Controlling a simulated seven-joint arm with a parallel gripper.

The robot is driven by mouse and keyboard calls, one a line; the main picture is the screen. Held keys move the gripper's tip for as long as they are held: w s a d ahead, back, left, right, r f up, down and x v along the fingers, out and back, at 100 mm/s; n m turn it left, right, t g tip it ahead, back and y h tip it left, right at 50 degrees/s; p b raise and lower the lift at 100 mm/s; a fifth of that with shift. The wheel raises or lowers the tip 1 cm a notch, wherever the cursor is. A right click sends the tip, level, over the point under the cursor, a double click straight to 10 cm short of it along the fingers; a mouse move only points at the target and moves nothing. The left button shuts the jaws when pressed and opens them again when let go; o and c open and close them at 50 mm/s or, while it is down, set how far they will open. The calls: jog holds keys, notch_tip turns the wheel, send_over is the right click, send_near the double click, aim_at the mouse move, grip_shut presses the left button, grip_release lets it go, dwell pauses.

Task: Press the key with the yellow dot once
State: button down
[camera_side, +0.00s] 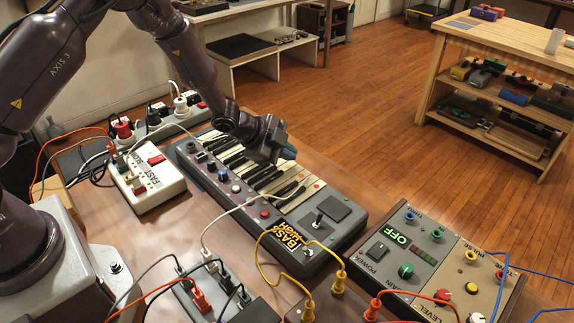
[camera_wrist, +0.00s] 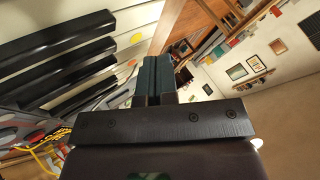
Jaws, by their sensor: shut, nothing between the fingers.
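The keyboard (camera_side: 350,222) lies on the bench in the side view, with white and black keys and small coloured dots near the outer ends of some white keys. In the wrist view the shut fingers (camera_wrist: 154,75) stand beside the white key ends. Contact with a key cannot be told.
A white power strip (camera_side: 150,185) with cables stands left of the keyboard. A grey control box (camera_side: 420,250) reading OFF stands to its right. Yellow, orange and white cables cross the front of the bench. Open floor lies beyond the bench.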

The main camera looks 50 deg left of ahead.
aim_at(287, 167)
jog(key=shift+r, duration=2.4)
